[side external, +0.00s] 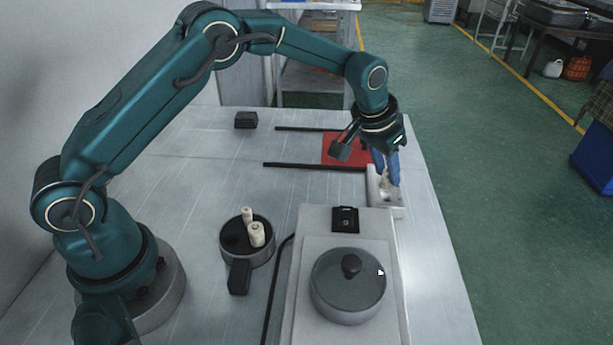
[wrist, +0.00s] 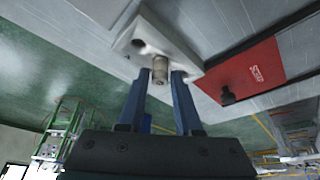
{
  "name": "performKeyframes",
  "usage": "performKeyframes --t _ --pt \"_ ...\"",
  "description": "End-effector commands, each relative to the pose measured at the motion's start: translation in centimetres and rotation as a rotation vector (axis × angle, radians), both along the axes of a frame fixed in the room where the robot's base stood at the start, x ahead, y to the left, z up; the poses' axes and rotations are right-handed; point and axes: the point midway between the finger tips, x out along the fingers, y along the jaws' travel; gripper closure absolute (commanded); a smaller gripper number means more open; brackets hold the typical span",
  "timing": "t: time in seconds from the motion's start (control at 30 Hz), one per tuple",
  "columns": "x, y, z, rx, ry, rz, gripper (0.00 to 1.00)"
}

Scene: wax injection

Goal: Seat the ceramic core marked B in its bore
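A pale ceramic core (wrist: 160,70) stands between the fingertips of my gripper (wrist: 161,77) in the wrist view; no letter on it is readable. The fingers close on both its sides. Its far end meets the white block (wrist: 185,54), where its bore is hidden; I cannot tell how deep it sits. An open dark bore (wrist: 140,46) shows beside it, with a faint mark like an A near it. In the side view my gripper (side external: 386,177) points down over the white block (side external: 390,211), with the core (side external: 384,181) partly hidden by the blue fingers.
A round holder (side external: 247,258) at mid table carries two pale cores (side external: 257,234). A machine with a round lidded pot (side external: 348,290) stands in front of the block. A red mat (side external: 340,146) and dark rails (side external: 315,167) lie behind. A black block (side external: 246,119) sits farther back.

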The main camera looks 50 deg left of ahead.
Motion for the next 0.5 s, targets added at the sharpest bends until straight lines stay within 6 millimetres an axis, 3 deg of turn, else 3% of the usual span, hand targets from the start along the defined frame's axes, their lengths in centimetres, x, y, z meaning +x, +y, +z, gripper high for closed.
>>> performKeyframes --t 0.33,0.5 --pt "0.0 0.0 0.1 0.0 0.0 0.0 0.47" --pt "-0.3 0.0 1.3 0.0 -0.003 0.0 0.47"
